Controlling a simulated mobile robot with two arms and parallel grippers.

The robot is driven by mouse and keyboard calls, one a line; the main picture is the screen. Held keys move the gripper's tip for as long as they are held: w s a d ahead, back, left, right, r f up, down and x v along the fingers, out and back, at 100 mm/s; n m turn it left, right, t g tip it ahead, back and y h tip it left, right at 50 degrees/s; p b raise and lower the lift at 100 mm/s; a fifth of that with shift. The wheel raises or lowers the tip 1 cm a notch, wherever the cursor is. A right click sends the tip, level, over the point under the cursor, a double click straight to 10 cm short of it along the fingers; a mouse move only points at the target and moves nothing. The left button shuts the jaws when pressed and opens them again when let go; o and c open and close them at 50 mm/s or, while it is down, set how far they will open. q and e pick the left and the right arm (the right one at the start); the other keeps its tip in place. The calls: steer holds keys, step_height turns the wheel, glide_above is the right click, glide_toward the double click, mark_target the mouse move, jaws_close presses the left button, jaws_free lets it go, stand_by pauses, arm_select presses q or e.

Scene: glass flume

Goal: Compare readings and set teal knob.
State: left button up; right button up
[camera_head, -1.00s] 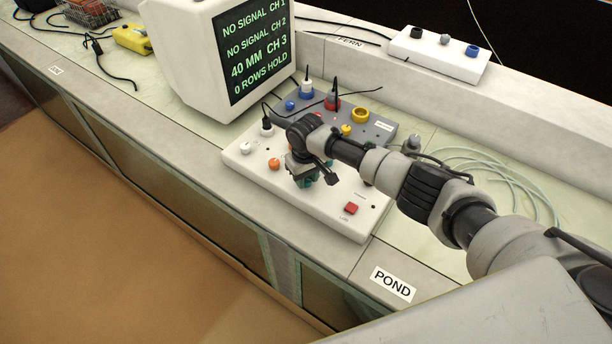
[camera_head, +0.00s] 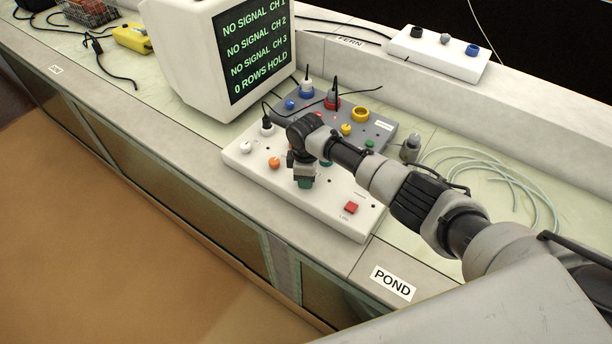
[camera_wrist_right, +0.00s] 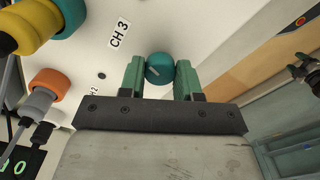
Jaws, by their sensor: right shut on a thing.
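The white box (camera_head: 335,215) carries a white knob (camera_head: 246,147), an orange knob (camera_head: 274,163) and a red switch (camera_head: 351,208). My right gripper (camera_head: 305,183) is over the box's middle and hides the teal knob in the head view. In the right wrist view the teal knob (camera_wrist_right: 160,68) sits between the green fingers of my right gripper (camera_wrist_right: 161,76), next to the label CH 3 (camera_wrist_right: 119,33). The gripper is shut on it. The monitor screen (camera_head: 257,48) reads NO SIGNAL for CH 1, CH 2 and CH 3, and 0 ROWS HOLD.
A grey box (camera_head: 380,127) with coloured sockets and plugged leads stands right behind the white box. A small white box (camera_head: 440,55) is on the back ledge. Coiled tubing (camera_head: 500,165) lies at right. A POND label (camera_head: 393,283) marks the front edge.

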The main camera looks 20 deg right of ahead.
steer(key=shift+n, duration=1.5)
steer(key=shift+r, duration=0.1)
steer(key=shift+w, duration=0.1)
steer(key=o, duration=0.9)
steer(key=shift+o, duration=0.2)
step_height(320, 180, up, 11)
steer(key=shift+b, duration=0.45)
